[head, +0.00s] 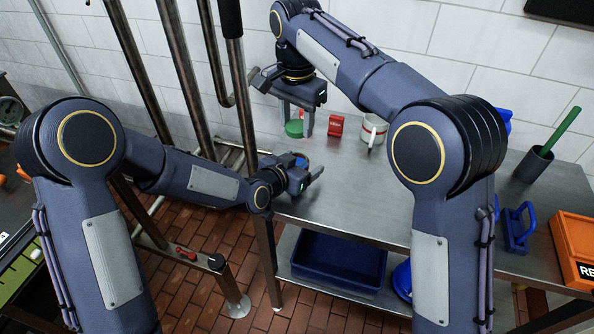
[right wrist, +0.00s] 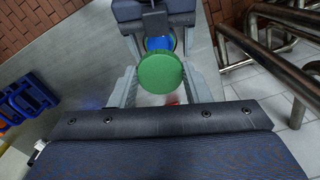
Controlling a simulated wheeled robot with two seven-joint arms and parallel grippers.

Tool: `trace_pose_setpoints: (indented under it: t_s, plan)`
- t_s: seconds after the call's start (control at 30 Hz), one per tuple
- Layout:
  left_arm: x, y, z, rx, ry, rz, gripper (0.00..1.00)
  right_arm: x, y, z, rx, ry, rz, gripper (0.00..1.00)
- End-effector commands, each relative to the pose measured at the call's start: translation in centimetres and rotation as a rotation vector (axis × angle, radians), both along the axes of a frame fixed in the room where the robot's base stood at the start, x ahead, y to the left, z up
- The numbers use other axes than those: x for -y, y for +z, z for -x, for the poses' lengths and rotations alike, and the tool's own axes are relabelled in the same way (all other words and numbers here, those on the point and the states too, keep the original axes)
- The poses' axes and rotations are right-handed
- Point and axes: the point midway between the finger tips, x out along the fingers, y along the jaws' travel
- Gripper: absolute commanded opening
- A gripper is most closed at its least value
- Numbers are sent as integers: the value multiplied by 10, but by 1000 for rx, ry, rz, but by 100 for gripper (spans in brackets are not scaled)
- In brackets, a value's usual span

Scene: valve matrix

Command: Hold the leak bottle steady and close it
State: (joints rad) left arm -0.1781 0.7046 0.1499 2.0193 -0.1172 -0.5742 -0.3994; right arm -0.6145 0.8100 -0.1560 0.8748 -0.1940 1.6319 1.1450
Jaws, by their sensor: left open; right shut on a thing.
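My right gripper (head: 296,131) points down near the wall at the back of the steel table. It is shut on a round green lid-like thing (head: 294,128), which shows as a green disc (right wrist: 160,73) between its fingers in the right wrist view. Whether a bottle is under the green disc is hidden. My left gripper (head: 309,170) is open at the table's left edge, nearer to me. A round blue thing (head: 301,162) shows at its fingers, also in the right wrist view (right wrist: 160,42). I cannot tell whether this is a bottle top.
A red box (head: 336,126) and a white mug (head: 373,131) stand just right of my right gripper. A dark cup with a green stick (head: 534,165), a blue handled object (head: 517,230) and an orange box (head: 575,245) are at the right. Metal pipes (head: 190,80) rise at the left.

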Motion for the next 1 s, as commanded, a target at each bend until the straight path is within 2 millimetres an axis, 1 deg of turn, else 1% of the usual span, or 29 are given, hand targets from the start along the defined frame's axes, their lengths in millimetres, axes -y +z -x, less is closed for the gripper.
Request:
trace_pose_setpoints:
  t_s: [0.13, 0.17, 0.67, 0.77, 1.0]
  plan:
    - [0, 0, 0, 0, 0, 0, 76, 0, 0, 0, 0, 0, 0, 22]
    - [0, 0, 0, 0, 0, 0, 75, 0, 0, 0, 0, 0, 0, 22]
    - [0, 0, 0, -1, -1, 0, 10, 0, 0, 0, 0, 0, 0, 22]
    - [0, 0, 0, 0, -1, 0, 9, 0, -3, 0, -1, 0, 1, 22]
    - [0, 0, 0, 0, -1, 0, 9, 0, -37, 1, -3, 0, 3, 22]
